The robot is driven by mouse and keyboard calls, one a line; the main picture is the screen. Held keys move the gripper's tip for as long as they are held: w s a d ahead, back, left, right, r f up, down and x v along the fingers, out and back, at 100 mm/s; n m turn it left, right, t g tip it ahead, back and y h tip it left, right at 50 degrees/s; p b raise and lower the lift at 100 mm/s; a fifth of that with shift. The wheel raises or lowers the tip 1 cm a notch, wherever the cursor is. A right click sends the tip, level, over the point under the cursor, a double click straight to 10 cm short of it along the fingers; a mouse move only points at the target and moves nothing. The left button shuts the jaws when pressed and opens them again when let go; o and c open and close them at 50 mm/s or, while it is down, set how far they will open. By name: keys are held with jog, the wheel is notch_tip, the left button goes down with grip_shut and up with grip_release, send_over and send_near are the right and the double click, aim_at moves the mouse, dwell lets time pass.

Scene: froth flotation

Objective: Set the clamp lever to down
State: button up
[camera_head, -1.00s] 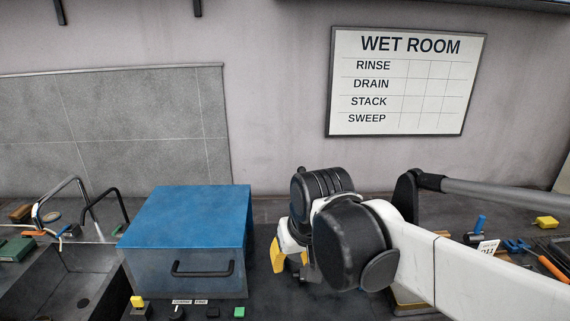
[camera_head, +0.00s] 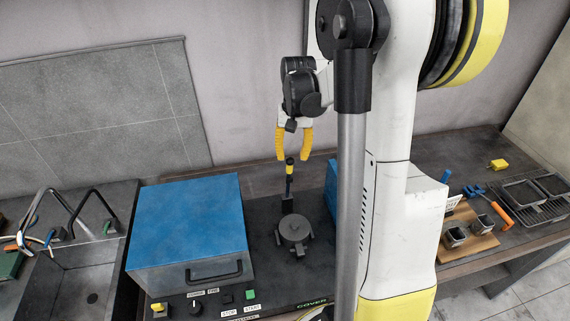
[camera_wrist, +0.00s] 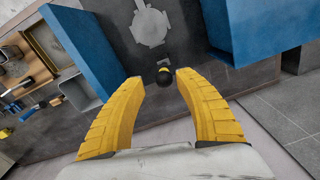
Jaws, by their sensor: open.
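The clamp lever (camera_head: 289,178) is a thin dark handle with a yellow band and a black tip, standing upright behind a round grey fixture (camera_head: 294,231). My gripper (camera_head: 292,156) hangs above it with yellow fingers pointing down and open, the lever's tip just at or below the fingertips. In the wrist view, the lever's black knob (camera_wrist: 165,77) lies between the open fingertips of my gripper (camera_wrist: 159,76), with a gap on each side. The wrist view also shows the grey fixture (camera_wrist: 150,25) beyond the knob.
A large blue-topped box (camera_head: 188,222) stands left of the fixture, and another blue box (camera_head: 332,186) stands to its right, partly behind my arm. Buttons and a knob (camera_head: 196,307) line the front. A sink (camera_head: 85,285) is at left. A wooden board with metal cups (camera_head: 470,244) is at right.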

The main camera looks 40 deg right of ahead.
aim_at(289, 175)
jog(key=f, duration=0.4)
jog(key=w+f, duration=0.1)
jog(key=f, duration=0.1)
jog(key=shift+a+f, duration=0.1)
jog(key=shift+f, duration=0.15)
jog(key=shift+s+f, duration=0.15)
jog(key=shift+f, duration=0.15)
jog(key=shift+w+f, duration=0.25)
jog(key=shift+f, duration=0.1)
jog(key=shift+s+r, duration=0.1)
grip_shut()
